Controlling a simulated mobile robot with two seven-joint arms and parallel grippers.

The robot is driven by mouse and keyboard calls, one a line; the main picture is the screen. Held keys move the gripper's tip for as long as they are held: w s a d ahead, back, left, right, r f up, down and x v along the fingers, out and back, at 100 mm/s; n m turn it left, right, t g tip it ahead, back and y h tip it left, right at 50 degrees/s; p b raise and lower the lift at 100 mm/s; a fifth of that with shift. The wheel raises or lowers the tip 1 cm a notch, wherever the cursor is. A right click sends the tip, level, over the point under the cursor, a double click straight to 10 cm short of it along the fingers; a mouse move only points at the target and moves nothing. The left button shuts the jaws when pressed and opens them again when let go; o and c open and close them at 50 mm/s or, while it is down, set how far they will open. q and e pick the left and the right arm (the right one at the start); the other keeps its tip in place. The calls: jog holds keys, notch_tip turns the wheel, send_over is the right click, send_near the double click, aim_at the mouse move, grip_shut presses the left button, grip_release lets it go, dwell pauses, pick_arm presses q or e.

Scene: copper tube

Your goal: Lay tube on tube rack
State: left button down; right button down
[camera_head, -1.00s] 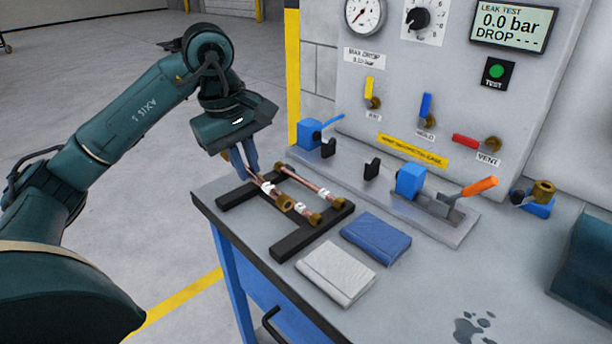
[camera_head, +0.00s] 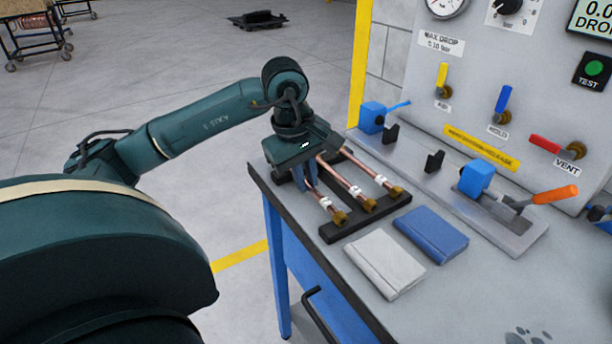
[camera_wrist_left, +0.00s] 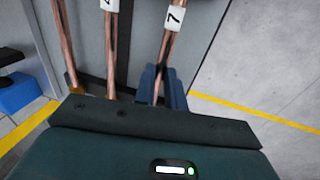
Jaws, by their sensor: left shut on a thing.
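Three copper tubes with brass ends and white labels are at the black tube rack (camera_head: 352,226) on the bench. My left gripper (camera_head: 310,182) is shut on the leftmost tube (camera_head: 322,196), near its far end. In the left wrist view this tube (camera_wrist_left: 165,48), labelled 7, runs between my blue fingers (camera_wrist_left: 164,88). Its near brass end is at the rack's front bar; I cannot tell whether it touches. The middle tube (camera_head: 345,182) and the right tube (camera_head: 367,172) lie across the rack beside it. My gripper body hides the tubes' far ends in the head view.
A grey pad (camera_head: 384,262) and a blue pad (camera_head: 431,234) lie in front of the rack. A clamp fixture (camera_head: 470,205) with blue blocks and an orange handle stands to the right, below the test panel (camera_head: 455,85). The bench's left edge is close to the rack.

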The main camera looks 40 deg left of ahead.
pick_arm(q)
jog(key=c, duration=1.9)
grip_release()
jog(key=shift+f, duration=0.2)
jog(key=o, duration=0.4)
jog(key=shift+o, duration=0.2)
jog(key=shift+r, duration=0.15)
notch_tip(320, 180, up, 8)
jog(key=s, duration=0.1)
jog(key=shift+s+a+f+p, duration=0.2)
jog(key=shift+f+p, duration=0.05)
jog(key=shift+p, duration=0.05)
